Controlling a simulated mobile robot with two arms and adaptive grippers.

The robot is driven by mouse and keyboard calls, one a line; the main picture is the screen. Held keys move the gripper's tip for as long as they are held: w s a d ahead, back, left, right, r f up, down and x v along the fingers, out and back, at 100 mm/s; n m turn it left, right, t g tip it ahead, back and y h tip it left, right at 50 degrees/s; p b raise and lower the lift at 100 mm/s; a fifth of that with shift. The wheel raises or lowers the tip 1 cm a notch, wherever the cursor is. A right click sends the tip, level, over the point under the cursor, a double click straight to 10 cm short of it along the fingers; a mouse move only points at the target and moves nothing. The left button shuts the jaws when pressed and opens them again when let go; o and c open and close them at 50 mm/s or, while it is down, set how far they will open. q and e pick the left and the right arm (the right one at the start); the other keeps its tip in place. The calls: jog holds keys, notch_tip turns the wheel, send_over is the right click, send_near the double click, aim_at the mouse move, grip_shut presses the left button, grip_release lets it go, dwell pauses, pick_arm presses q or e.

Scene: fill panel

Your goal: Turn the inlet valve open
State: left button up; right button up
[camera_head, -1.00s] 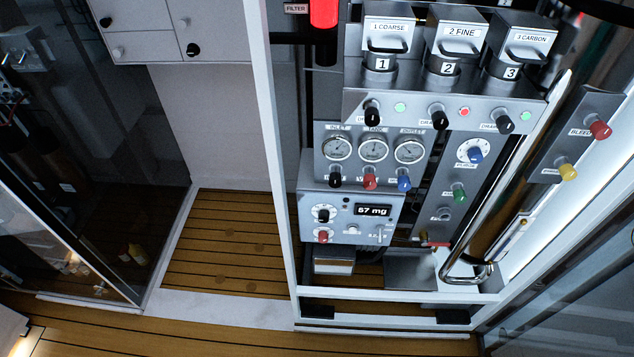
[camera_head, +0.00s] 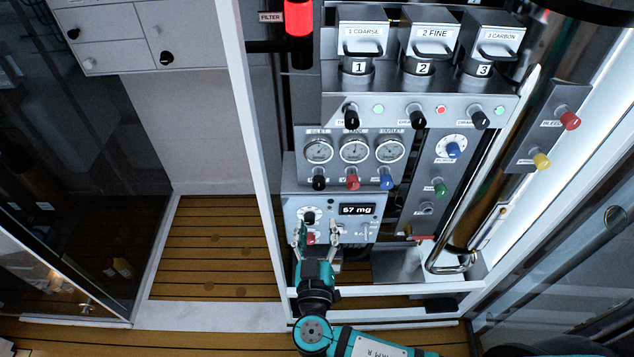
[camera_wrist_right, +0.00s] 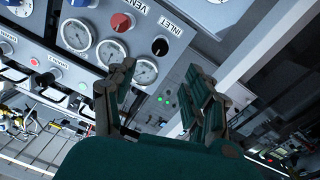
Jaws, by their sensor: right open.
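The inlet valve is a black knob (camera_head: 319,183) under the leftmost gauge, the one labelled INLET, on the grey panel. In the right wrist view the black knob (camera_wrist_right: 160,46) shows beside the INLET label, beyond my fingers. My right gripper (camera_head: 317,235) is open and empty, in front of the lower panel box and below the inlet knob, apart from it. Its two spread fingers (camera_wrist_right: 160,92) also show in the right wrist view, with nothing between them. My left gripper is in neither view.
A red knob (camera_head: 353,182) and a blue knob (camera_head: 387,182) sit right of the inlet knob. The lower box has a display (camera_head: 357,209) reading 67 mg. A white frame post (camera_head: 249,140) stands left of the panel, and a shiny pipe (camera_head: 485,175) runs at its right.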

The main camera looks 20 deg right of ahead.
aim_at(319, 187)
jog(key=p+x, duration=0.3)
jog(key=x, duration=0.8)
jog(key=shift+w, duration=0.3)
jog(key=shift+w+d+p, duration=0.25)
jog(key=shift+w+p, duration=0.05)
jog(key=shift+w, duration=0.2)
jog(key=c, duration=1.1)
jog(key=shift+f, duration=0.1)
grip_shut()
